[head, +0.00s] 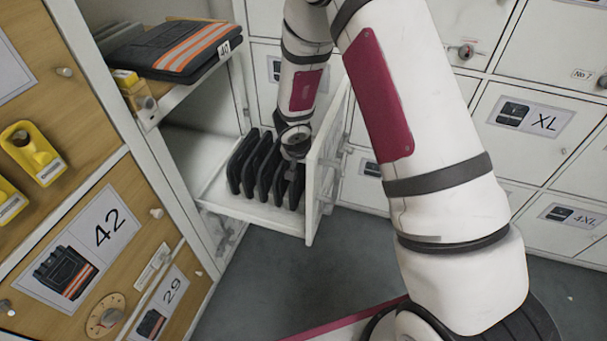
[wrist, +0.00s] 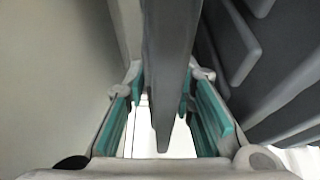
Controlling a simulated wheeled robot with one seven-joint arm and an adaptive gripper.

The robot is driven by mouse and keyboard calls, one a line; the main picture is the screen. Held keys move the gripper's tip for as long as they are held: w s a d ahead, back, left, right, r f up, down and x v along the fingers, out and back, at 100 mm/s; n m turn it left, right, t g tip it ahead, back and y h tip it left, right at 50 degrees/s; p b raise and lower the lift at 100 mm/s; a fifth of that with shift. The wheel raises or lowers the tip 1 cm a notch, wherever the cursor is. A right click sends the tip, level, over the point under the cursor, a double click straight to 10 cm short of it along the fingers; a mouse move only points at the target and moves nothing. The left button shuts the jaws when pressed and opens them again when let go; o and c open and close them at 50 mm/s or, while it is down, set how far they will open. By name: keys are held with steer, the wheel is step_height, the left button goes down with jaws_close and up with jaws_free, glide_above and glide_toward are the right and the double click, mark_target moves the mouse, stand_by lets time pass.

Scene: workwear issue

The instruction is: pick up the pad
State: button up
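Several black pads (head: 243,160) stand upright in a row on a white shelf in an open compartment, in the middle of the head view. My gripper (head: 293,157) is at the right end of the row, and partly hides the pads there. In the wrist view one dark grey pad (wrist: 170,60) stands edge-on between the teal-lined fingers of my gripper (wrist: 162,100). The fingers are apart, with light gaps showing beside the pad's lower end. Whether the far fingertips touch it is unclear.
An open white door (head: 325,165) stands close to the right of my gripper. More dark pads (wrist: 270,60) lie close on the right in the wrist view. A folded dark garment with orange stripes (head: 180,50) lies on a higher shelf. Closed lockers (head: 535,125) line the right.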

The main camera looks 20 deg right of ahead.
steer(key=shift+c, duration=0.3)
jaws_close()
steer(key=shift+r, duration=0.1)
